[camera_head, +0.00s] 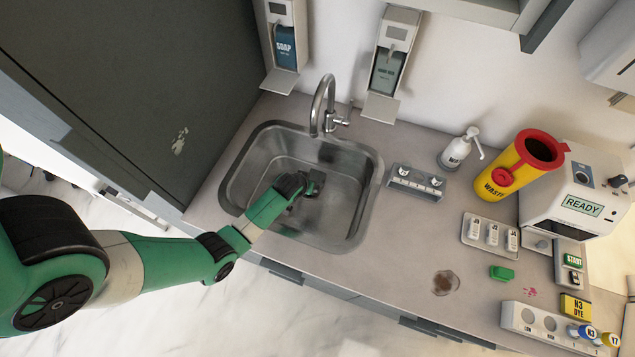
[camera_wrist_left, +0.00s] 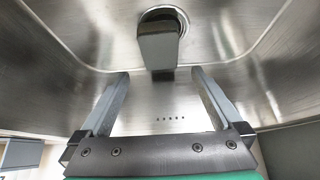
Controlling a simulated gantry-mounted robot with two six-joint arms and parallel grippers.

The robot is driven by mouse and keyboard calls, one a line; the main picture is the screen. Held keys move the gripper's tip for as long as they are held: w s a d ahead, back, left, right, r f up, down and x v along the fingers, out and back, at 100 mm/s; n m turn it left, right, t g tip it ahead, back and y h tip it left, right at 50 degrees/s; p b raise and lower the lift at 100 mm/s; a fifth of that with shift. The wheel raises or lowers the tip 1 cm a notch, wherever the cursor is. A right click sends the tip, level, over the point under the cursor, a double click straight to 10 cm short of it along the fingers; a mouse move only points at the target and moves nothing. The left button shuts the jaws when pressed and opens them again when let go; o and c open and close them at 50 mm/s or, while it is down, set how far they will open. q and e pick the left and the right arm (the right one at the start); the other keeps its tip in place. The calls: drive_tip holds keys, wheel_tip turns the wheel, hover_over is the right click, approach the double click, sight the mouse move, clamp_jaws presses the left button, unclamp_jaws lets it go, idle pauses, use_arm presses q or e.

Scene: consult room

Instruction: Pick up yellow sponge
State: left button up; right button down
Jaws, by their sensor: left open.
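My left gripper (camera_head: 311,187) reaches down into the steel sink (camera_head: 358,205). In the left wrist view its two fingers (camera_wrist_left: 160,75) are open and apart. A small block (camera_wrist_left: 157,50) with a dark olive upper face and a grey side stands in front of the fingertips, over the round drain. It lines up with the gap between the fingers, and I see no finger pressing on it. Its colour does not read clearly as yellow, so I cannot tell whether it is the sponge. No plainly yellow sponge shows in the head view. My right gripper is not in view.
The faucet (camera_head: 325,105) arches over the sink's back edge, and steel walls surround the gripper. Right of the sink are a grey holder (camera_head: 416,185), a pump bottle (camera_head: 460,150), a yellow waste bin (camera_head: 515,172), a vial tray (camera_head: 491,233) and a green block (camera_head: 502,273).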

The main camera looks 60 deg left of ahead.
use_arm(q)
drive_tip(key=b+x, duration=0.1)
drive_tip(key=x, duration=0.3)
drive_tip(key=shift+s+d+b, duration=0.1)
drive_tip(key=shift+b, duration=0.2)
drive_tip(key=shift+f, duration=0.25)
drive_tip(key=b+x, duration=0.3)
drive_tip(key=x, duration=0.1)
drive_tip(key=shift+f, duration=0.4)
drive_tip(key=shift+a+f, duration=0.25)
drive_tip(key=shift+w, duration=0.2)
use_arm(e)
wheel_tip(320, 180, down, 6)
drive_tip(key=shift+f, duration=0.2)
use_arm(q)
drive_tip(key=shift+c, duration=0.3)
